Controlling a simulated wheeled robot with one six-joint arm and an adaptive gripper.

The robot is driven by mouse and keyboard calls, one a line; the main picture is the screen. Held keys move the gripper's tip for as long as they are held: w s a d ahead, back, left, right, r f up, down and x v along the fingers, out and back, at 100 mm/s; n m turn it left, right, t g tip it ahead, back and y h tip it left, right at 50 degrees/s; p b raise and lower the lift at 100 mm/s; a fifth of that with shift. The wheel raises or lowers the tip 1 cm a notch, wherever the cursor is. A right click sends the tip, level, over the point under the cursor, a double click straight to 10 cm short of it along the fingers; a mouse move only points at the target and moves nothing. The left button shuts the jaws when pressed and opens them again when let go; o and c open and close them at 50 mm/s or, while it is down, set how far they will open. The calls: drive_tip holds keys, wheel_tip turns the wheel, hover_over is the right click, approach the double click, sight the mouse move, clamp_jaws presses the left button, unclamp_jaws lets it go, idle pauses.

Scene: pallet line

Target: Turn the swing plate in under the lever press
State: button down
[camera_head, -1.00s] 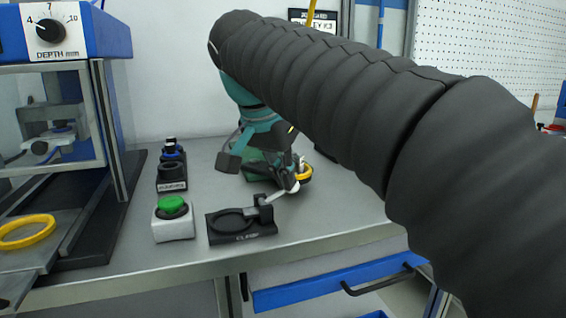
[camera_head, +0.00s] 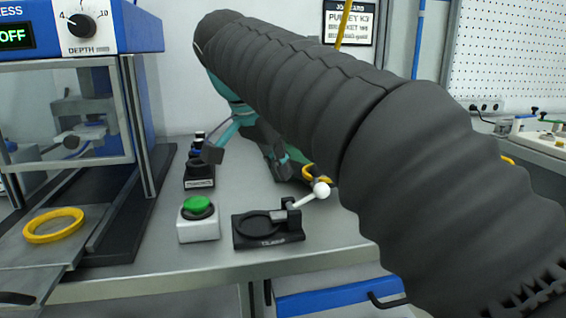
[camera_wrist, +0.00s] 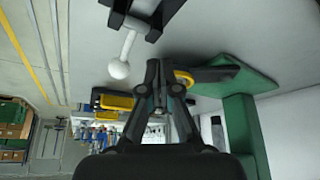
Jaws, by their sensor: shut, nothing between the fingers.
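My gripper (camera_wrist: 167,74) is in the middle of the wrist view, with its fingertips together and nothing between them. In the head view the yellow ring (camera_head: 309,174) shows only partly below my arm, and the press is largely covered. Whether the fingers touch the plate, I cannot tell.
A black clamp (camera_head: 268,241) with a white ball lever (camera_head: 320,188) stands near the bench front; its ball (camera_wrist: 118,68) is close to the gripper. A green button box (camera_head: 198,222) is beside it. A blue press (camera_head: 110,30) with a yellow ring (camera_head: 54,225) stands left.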

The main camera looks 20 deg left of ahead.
drive_tip(key=b+x, duration=0.1)
drive_tip(key=x, duration=0.5)
drive_tip(key=shift+w+d+f, duration=0.15)
drive_tip(key=shift+f, duration=0.2)
drive_tip(key=w, duration=0.1)
drive_tip(key=w+d, duration=0.1)
drive_tip(key=shift+w+d+r+p, duration=0.1)
drive_tip(key=shift+w+r+p, duration=0.05)
drive_tip(key=shift+w+p, duration=0.25)
drive_tip(key=shift+w+d+r, duration=0.1)
drive_tip(key=shift+w+d, duration=0.15)
drive_tip(key=shift+w, duration=0.25)
drive_tip(key=shift+d, duration=0.1)
